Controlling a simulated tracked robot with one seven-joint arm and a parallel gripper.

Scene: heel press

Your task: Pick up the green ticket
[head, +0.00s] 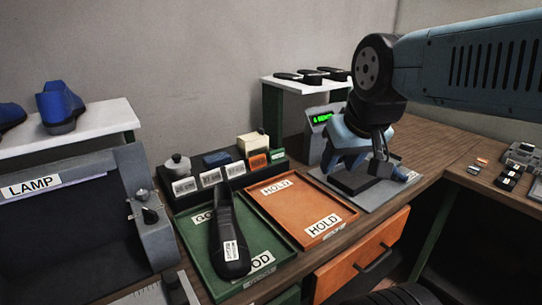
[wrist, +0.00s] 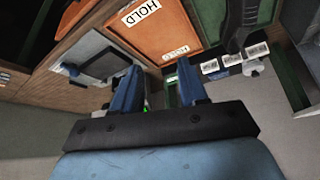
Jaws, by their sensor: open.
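A small green piece, which looks like the green ticket (head: 277,155), shows at the right end of the black rack (head: 283,168), beside an orange ticket (head: 258,161). It is too small to make out in detail. My gripper (head: 347,163) is to the right of the rack, above a grey plate with a black pad, fingers apart and pointing down. In the wrist view my gripper (wrist: 160,80) is open with nothing held between its blue fingers. A green patch shows between them there, but I cannot tell whether it is the ticket.
The green GOOD tray (head: 183,228) holds a dark shoe (head: 229,240). The orange HOLD tray (head: 291,212) is empty. A scale-like box with a green display (head: 322,119) stands behind my gripper. A LAMP cabinet (head: 60,215) is at left. A white shelf (head: 290,84) holds dark soles.

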